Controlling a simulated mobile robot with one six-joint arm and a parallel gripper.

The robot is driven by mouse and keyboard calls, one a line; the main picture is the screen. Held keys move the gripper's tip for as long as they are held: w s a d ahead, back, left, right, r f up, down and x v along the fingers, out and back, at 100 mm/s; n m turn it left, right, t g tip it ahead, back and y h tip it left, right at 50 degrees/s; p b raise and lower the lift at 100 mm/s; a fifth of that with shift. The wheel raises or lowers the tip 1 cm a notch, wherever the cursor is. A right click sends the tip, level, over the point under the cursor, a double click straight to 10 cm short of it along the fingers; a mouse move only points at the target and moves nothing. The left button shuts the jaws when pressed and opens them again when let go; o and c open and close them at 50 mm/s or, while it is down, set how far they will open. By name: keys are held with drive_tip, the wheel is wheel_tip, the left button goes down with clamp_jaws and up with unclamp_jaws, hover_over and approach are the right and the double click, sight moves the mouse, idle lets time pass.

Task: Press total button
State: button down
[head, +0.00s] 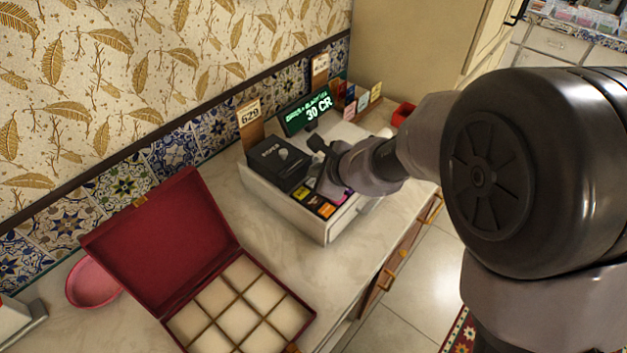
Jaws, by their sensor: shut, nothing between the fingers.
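A cash register (284,196) with a pale body stands on the counter against the tiled wall. Its green-lit display (306,110) reads "30 CR" on the lower line. Coloured buttons (317,203) show on its sloped front, some yellow and orange; their labels are too small to read, so I cannot tell which is the total button. My gripper (322,160) is shut and empty, over the register beside the black box on its top. My wrist hides part of the button panel. I cannot tell whether the fingers touch anything.
A black box (278,160) sits on the register's left part. An open red box (168,245) with pale compartments lies at the front left, near a pink bowl (91,283). A card marked 629 (249,113) stands behind. Counter between box and register is clear.

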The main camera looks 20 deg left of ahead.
drive_tip(key=shift+f+b, duration=0.4)
drive_tip(key=shift+b, duration=0.2)
drive_tip(key=shift+f+b, duration=0.4)
drive_tip(key=shift+b, duration=0.05)
idle(0.5)
drive_tip(key=shift+r, duration=0.1)
drive_tip(key=shift+r+p, duration=0.65)
drive_tip(key=shift+r, duration=0.05)
wheel_tip(320, 180, up, 5)
drive_tip(key=p, duration=0.4)
drive_tip(key=shift+r, duration=0.1)
idle(0.3)
